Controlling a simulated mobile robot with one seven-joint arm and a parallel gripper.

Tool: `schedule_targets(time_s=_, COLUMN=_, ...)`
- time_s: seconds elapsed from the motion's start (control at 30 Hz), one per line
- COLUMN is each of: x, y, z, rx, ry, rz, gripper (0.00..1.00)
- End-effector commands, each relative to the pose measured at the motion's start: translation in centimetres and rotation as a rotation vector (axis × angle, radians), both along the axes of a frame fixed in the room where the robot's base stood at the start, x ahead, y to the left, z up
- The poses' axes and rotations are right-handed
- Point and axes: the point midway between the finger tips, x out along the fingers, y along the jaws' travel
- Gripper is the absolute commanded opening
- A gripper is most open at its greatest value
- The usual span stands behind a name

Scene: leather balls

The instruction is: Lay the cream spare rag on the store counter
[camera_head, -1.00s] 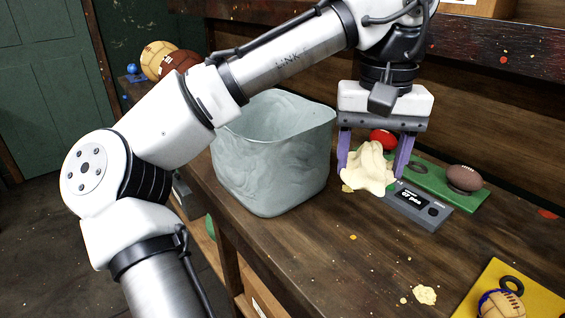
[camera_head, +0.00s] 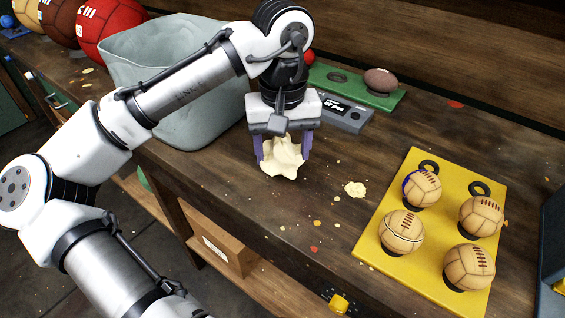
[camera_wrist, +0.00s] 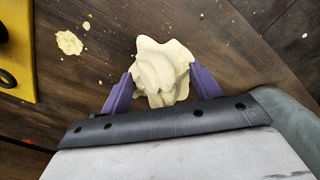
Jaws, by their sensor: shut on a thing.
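The cream spare rag (camera_head: 283,160) is a crumpled bunch between the purple fingers of my gripper (camera_head: 284,150). My gripper is shut on it and points down over the wooden store counter (camera_head: 330,215). In the wrist view the rag (camera_wrist: 162,70) bulges out between the fingertips of my gripper (camera_wrist: 160,85). Its lower edge is at or just above the counter; I cannot tell if it touches.
A grey-green bin (camera_head: 190,110) stands left of my gripper. A grey scale (camera_head: 343,114) and a green mat (camera_head: 385,97) with a brown ball (camera_head: 381,80) are behind. A yellow board (camera_head: 430,245) with several tan balls is at right. A cream scrap (camera_head: 355,189) lies between.

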Motion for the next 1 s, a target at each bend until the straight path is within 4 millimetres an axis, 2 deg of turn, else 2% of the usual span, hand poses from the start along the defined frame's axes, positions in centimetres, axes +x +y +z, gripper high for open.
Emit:
schedule_targets(time_s=0.27, x=-0.1, y=0.0, z=-3.8, rx=0.001, ry=0.002, rz=-0.001, gripper=0.36)
schedule_targets(time_s=0.6, x=0.0, y=0.0, z=-4.1, rx=-0.001, ry=0.001, rz=-0.001, gripper=0.36)
schedule_targets(time_s=0.63, x=0.0, y=0.0, z=-4.1, rx=0.0, ry=0.0, rz=-0.001, gripper=0.66)
schedule_targets(time_s=0.7, x=0.0, y=0.0, z=-4.1, rx=0.0, ry=0.0, rz=-0.001, gripper=0.76)
schedule_targets(time_s=0.8, x=0.0, y=0.0, z=-4.1, rx=0.0, ry=0.001, rz=-0.001, gripper=0.85)
schedule_targets(time_s=1.0, x=0.0, y=0.0, z=-4.0, rx=0.0, ry=0.001, rz=-0.001, gripper=0.85)
